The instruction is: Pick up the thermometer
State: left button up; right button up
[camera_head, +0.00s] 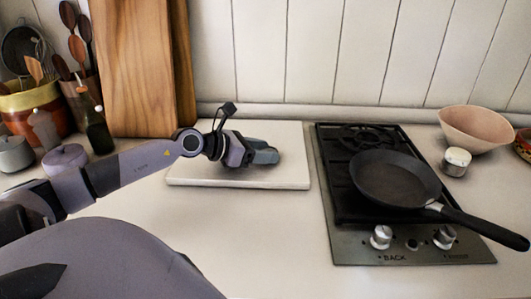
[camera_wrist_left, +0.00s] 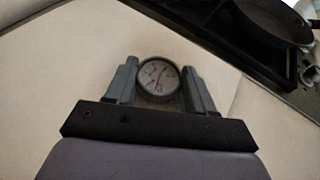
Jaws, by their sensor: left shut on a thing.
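In the head view my left gripper (camera_head: 264,153) is low over the white board (camera_head: 240,185) on the counter. The thermometer is hidden there behind the gripper and wrist. I cannot tell whether it touches the board. My right gripper is not in view.
A black pan (camera_head: 394,180) stands on the gas hob (camera_head: 345,240) to the right, its handle reaching front right. A pink bowl (camera_head: 476,128) and small white jar (camera_head: 456,161) are beyond. Bottles and utensils stand at left. The counter front (camera_head: 270,230) is clear.

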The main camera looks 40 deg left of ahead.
pick_arm(q)
jog(key=shift+r, duration=0.15)
notch_tip(320, 180, up, 20)
jog(key=p, duration=0.1)
dwell(0.3)
